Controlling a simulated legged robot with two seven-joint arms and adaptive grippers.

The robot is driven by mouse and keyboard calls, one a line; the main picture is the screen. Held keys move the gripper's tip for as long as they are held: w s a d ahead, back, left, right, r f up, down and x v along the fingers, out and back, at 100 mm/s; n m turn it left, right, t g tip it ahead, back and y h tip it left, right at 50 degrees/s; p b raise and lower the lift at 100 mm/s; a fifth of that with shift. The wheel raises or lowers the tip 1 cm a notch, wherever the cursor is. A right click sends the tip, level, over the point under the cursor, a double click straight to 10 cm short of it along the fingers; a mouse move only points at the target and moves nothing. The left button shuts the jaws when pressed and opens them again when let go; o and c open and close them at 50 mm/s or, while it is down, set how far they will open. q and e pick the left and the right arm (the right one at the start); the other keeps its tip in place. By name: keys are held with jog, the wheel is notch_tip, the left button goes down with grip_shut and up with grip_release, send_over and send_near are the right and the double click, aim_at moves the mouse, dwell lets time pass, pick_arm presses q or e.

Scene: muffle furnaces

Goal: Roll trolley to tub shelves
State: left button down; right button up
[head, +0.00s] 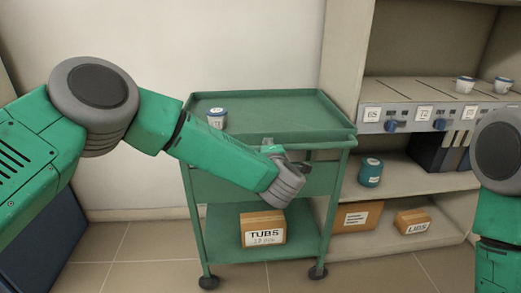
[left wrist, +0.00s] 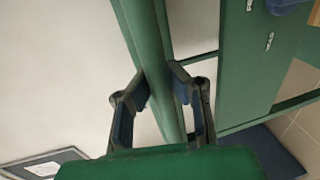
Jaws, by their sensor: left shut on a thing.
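The green trolley (head: 255,143) stands against the pale wall, left of the shelves. A small white tub with a blue lid (head: 217,118) stands on its top tray. A cardboard box labelled TUBS (head: 264,228) sits on its lower shelf. My left gripper (head: 283,155) is at the trolley's front right, by the handle. In the left wrist view its fingers (left wrist: 159,85) are closed around a green bar (left wrist: 166,110) of the trolley. The tub shelves (head: 400,182) are at the right, with two small tubs (head: 465,84) on the upper level. My right gripper is out of view.
Numbered slots with blue knobs (head: 391,126) line the shelf front. A blue container (head: 370,172), dark binders (head: 435,150) and cardboard boxes (head: 412,221) fill the lower shelves. Tiled floor (head: 130,250) is clear left of the trolley. A dark blue panel (head: 45,245) is at the lower left.

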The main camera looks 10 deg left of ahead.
pick_arm(q)
jog(key=shift+s+d+f, duration=0.25)
jog(key=shift+d+f, duration=0.1)
jog(key=shift+f, duration=0.05)
jog(key=c, duration=1.4)
grip_release()
jog(key=shift+d, duration=0.1)
jog(key=shift+c, duration=0.2)
jog(key=shift+w+d+r, duration=0.1)
jog(key=shift+w+r, duration=0.05)
jog(key=shift+r, duration=0.1)
jog(key=v, duration=1.2)
